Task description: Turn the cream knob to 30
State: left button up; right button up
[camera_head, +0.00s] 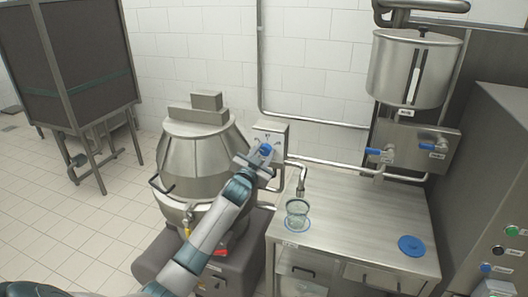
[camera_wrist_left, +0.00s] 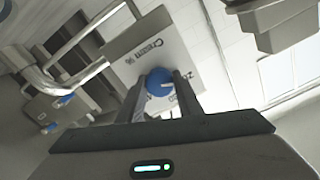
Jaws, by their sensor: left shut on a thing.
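The cream knob (camera_wrist_left: 159,82) is a round blue knob on a pale box (camera_wrist_left: 128,48) labelled "Cream", seen in the left wrist view. In the head view the blue knob (camera_head: 265,149) shows on the front of the box (camera_head: 270,131), partly covered by my gripper. My left gripper (camera_wrist_left: 161,90) is shut on the knob, with one finger on each side of it. Scale marks show around the knob, but most are hidden by the fingers, and I cannot read its setting. My right gripper is not in view.
A glass (camera_head: 297,213) stands under the spout (camera_head: 301,180) on the steel table (camera_head: 350,215). A blue lid (camera_head: 411,245) lies at the table's right. The large steel kettle (camera_head: 195,165) stands left of the box. Blue-handled taps (camera_head: 380,153) are at the back right.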

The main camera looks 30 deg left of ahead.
pick_arm(q)
jog(key=m+p, duration=0.1)
jog(key=m, duration=0.6)
jog(key=m+p, duration=0.1)
jog(key=m, duration=0.5)
jog(key=shift+m, duration=0.3)
jog(key=o, duration=1)
jog(key=shift+o, duration=0.2)
jog(key=shift+s, duration=0.1)
jog(key=b+v, duration=0.4)
jog(key=v, duration=1.3)
jog(key=shift+d+b, duration=0.2)
jog(key=shift+b, duration=0.1)
